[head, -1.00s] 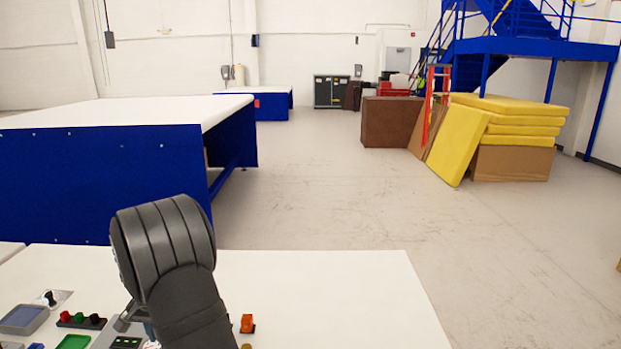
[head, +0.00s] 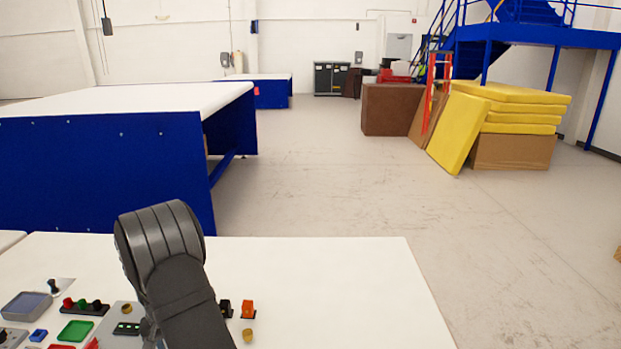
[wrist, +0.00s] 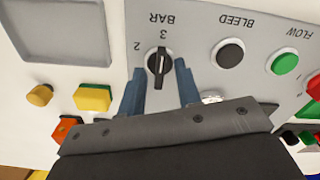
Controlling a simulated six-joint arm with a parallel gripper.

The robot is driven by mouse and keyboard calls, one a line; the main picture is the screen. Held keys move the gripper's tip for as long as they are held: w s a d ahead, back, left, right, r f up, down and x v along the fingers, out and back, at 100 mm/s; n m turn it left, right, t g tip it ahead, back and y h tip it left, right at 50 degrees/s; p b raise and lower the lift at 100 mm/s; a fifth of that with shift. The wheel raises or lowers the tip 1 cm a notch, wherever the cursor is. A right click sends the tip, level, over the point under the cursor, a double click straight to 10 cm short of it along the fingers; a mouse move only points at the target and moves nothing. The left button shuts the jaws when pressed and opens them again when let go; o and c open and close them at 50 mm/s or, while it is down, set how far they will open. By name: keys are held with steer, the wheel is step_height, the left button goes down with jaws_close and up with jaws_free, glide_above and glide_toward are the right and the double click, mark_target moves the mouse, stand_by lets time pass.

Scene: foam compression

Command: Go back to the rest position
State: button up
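My gripper (wrist: 158,72) shows in the wrist view with its two blue-grey fingers apart. A black rotary knob (wrist: 159,62) on a grey panel (wrist: 195,50), marked BAR with 2 and 3, appears between the fingertips. I see a gap on each side of the knob; I cannot tell the height of the fingers above the panel. In the head view my dark arm covers most of the gripper, and only a bit of blue shows beside it.
The wrist view shows a black BLEED button (wrist: 229,53), a green FLOW button (wrist: 285,63) and a yellow block (wrist: 92,97). In the head view, an orange block (head: 248,309) and a green tray (head: 76,330) lie on the white table (head: 330,280). The table's right side is clear.

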steer(key=n, duration=0.5)
steer(key=shift+n, duration=0.3)
stand_by(0.5)
step_height(320, 180, up, 17)
steer(key=m, duration=0.9)
step_height(320, 180, down, 17)
